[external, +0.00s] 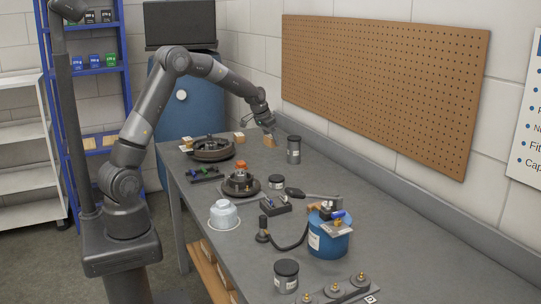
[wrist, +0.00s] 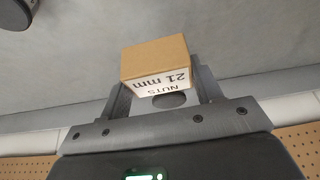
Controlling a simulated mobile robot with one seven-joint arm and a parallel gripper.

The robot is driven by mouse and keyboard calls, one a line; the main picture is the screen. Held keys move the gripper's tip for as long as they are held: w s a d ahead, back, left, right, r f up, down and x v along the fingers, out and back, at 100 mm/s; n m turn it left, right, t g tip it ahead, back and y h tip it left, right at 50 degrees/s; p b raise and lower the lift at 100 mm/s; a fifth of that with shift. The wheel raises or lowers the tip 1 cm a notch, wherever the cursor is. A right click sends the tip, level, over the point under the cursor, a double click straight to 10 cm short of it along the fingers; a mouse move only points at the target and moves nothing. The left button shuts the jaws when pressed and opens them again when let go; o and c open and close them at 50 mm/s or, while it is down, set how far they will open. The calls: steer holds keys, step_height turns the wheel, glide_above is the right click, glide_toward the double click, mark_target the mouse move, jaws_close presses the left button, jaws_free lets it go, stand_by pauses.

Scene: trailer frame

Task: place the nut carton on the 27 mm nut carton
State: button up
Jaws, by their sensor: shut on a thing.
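My gripper (external: 267,125) is over the far part of the bench, near the wall. In the wrist view, my gripper (wrist: 160,80) is shut on a small brown nut carton (wrist: 155,57) with a white label reading "NUTS 21 mm", upside down in the picture. The held carton shows below the fingers in the external view (external: 270,141); I cannot tell its height above the bench. Another small brown carton (external: 239,137) stands to its left, and a further carton (external: 186,144) is at the bench's left edge. Their labels are unreadable, so I cannot tell which is the 27 mm nut carton.
A dark jar (external: 293,150) stands just right of the held carton. A large dark round part (external: 211,149) lies to the left. Nearer are a blue tub (external: 329,239), a white container (external: 223,213) and several tools. A pegboard (external: 380,85) hangs on the wall behind.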

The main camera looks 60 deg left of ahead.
steer(key=shift+s+d+r, duration=0.1)
steer(key=shift+d+r, duration=0.3)
steer(key=shift+d, duration=0.25)
steer(key=shift+r, duration=0.1)
steer(key=w+a+r+n+y, duration=0.15)
steer(key=a+n, duration=0.25)
steer(key=a, duration=1.1)
steer(key=n+g+y, duration=0.1)
steer(key=n, duration=0.3)
glide_above(240, 134)
steer(key=f, duration=0.4)
steer(key=shift+s+d+f, duration=0.1)
steer(key=shift+s+d, duration=0.25)
steer(key=shift+a+f, duration=0.1)
steer(key=shift+a, duration=0.05)
steer(key=shift+f, duration=1.95)
steer(key=shift+f, duration=0.15)
